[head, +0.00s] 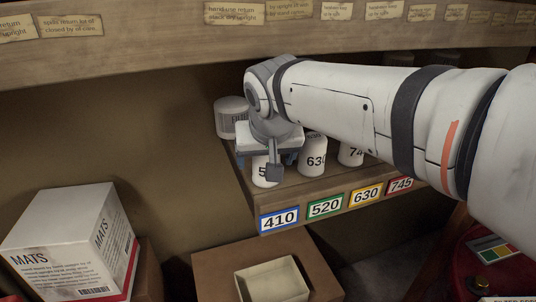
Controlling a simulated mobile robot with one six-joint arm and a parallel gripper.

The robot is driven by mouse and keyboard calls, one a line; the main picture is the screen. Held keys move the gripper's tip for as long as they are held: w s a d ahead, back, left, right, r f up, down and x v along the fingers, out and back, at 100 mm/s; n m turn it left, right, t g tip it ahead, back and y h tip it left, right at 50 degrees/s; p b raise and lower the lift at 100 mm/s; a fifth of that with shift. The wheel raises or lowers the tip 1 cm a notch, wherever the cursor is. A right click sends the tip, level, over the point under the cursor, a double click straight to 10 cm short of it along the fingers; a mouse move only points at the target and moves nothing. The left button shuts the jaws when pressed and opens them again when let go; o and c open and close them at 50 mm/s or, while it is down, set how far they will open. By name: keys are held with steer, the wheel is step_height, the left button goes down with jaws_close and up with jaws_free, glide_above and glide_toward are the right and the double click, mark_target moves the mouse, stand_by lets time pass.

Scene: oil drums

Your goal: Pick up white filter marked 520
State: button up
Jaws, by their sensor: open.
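A white filter (259,176) stands on the wooden shelf, behind the green 520 tag. Only a "5" of its marking shows; a dark finger covers the rest. My gripper (263,163) points down over this filter and hides its top. It is open, with one dark finger in front of the filter. Whether the fingers straddle or touch it, I cannot tell.
Filters marked 630 (315,151) and "74" (351,154), partly hidden, stand close on the right. A grey-white canister (232,117) stands behind left. The shelf edge carries tags (325,206). Below are an open box (272,284) and a MATS box (68,240).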

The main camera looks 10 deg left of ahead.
steer(key=shift+w+f, duration=0.2)
steer(key=shift+f, duration=0.35)
steer(key=shift+c, duration=0.6)
steer(key=c, duration=1.1)
steer(key=shift+r, duration=0.1)
